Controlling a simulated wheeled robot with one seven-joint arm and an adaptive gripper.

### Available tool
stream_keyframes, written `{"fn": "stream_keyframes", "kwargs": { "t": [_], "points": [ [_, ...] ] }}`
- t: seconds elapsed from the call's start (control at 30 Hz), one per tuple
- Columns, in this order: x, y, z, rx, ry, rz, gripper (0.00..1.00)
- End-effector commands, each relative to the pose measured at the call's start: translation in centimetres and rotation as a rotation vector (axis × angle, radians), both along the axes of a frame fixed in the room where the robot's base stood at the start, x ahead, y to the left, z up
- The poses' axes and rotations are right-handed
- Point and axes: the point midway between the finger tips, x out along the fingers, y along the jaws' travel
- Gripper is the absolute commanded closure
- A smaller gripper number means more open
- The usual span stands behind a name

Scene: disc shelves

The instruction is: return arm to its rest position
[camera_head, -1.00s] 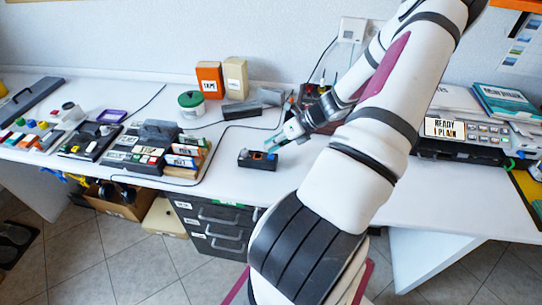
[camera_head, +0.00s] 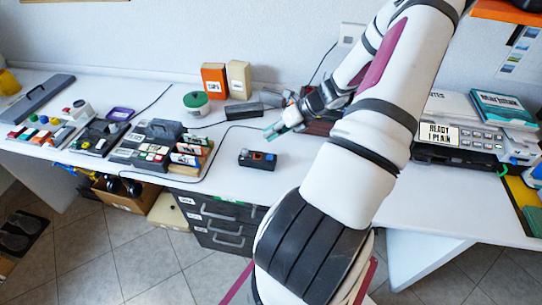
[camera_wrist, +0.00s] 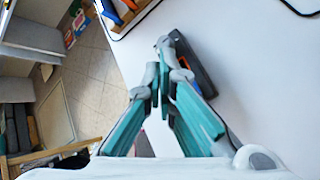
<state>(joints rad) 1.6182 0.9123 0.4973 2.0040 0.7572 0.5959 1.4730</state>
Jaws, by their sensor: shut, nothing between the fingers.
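My gripper (camera_head: 272,135) is above the white desk in the head view, at the end of my white arm. In the wrist view my gripper (camera_wrist: 159,90) has its teal fingers closed together with nothing between them. A small black box (camera_head: 258,159) with an orange part and a blue part on top lies on the desk, below and in front of my gripper and apart from it in the head view. In the wrist view the black box (camera_wrist: 195,70) shows partly hidden behind the fingertips.
A disc rack (camera_head: 190,155) and black trays stand to the left on the desk (camera_head: 330,185). A green-lidded jar (camera_head: 196,103) and an orange box (camera_head: 214,80) stand at the back. A dark drawer unit (camera_head: 222,222) stands below.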

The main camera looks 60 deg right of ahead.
Motion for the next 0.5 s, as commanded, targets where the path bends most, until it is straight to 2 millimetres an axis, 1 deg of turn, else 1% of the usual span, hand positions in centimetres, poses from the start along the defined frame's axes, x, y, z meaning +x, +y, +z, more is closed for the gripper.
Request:
{"fn": "stream_keyframes", "kwargs": {
  "t": [0.4,0.5],
  "points": [
    [0.03,0.01,-0.02,-0.001,0.0,0.002,1.0],
    [0.37,0.47,0.53,-0.029,0.001,0.043,1.0]
  ]
}}
